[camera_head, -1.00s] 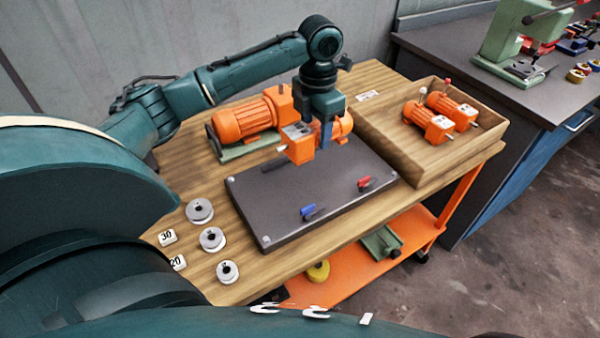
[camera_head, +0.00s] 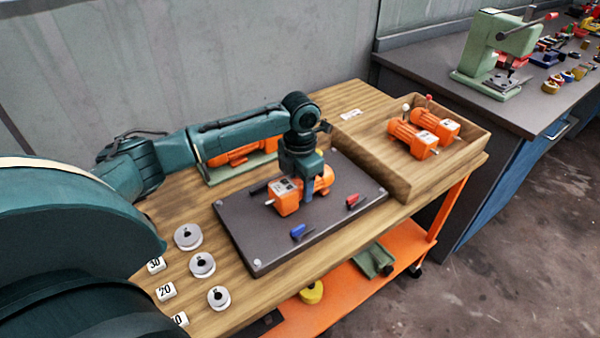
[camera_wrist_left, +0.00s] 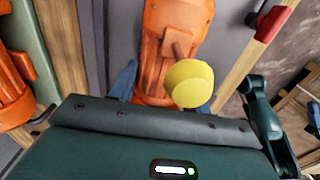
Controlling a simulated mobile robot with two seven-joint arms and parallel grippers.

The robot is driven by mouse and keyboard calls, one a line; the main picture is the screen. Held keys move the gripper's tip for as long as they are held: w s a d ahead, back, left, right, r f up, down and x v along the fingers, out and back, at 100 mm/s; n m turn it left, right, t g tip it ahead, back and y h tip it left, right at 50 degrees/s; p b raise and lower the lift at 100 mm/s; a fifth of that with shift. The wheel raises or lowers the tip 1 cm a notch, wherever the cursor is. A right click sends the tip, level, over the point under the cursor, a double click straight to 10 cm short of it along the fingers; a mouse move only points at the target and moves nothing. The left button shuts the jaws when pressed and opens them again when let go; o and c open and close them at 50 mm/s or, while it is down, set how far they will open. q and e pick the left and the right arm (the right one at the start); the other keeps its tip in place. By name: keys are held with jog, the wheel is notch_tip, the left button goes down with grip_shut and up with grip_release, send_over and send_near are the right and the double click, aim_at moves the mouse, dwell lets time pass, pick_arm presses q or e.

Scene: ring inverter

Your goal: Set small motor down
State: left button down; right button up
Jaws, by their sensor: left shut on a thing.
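The small orange motor (camera_head: 287,203) is at the dark grey mat (camera_head: 245,237) on the wooden bench, low over or on its surface; I cannot tell whether it touches. My left gripper (camera_head: 309,190) comes down from above and is shut on this motor, its fingers on either side of the body. In the left wrist view the motor (camera_wrist_left: 155,65) lies between the blue fingertips (camera_wrist_left: 145,85), with a yellow-capped stem (camera_wrist_left: 190,83) sticking up from it. My right gripper is not in view.
Blue (camera_head: 298,231) and red (camera_head: 352,200) tools lie on the mat. A wooden tray (camera_head: 400,185) at right holds two orange motors (camera_head: 412,138). A larger orange motor (camera_head: 235,153) stands behind my arm. Grey pulleys (camera_head: 202,265) sit at left. The mat's front is mostly clear.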

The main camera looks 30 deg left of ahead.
pick_arm(q)
jog(key=shift+w, duration=0.1)
jog(key=shift+f, duration=0.2)
jog(key=c, duration=0.7)
grip_release()
notch_tip(320, 180, up, 12)
jog(key=shift+r, duration=0.1)
dwell(0.3)
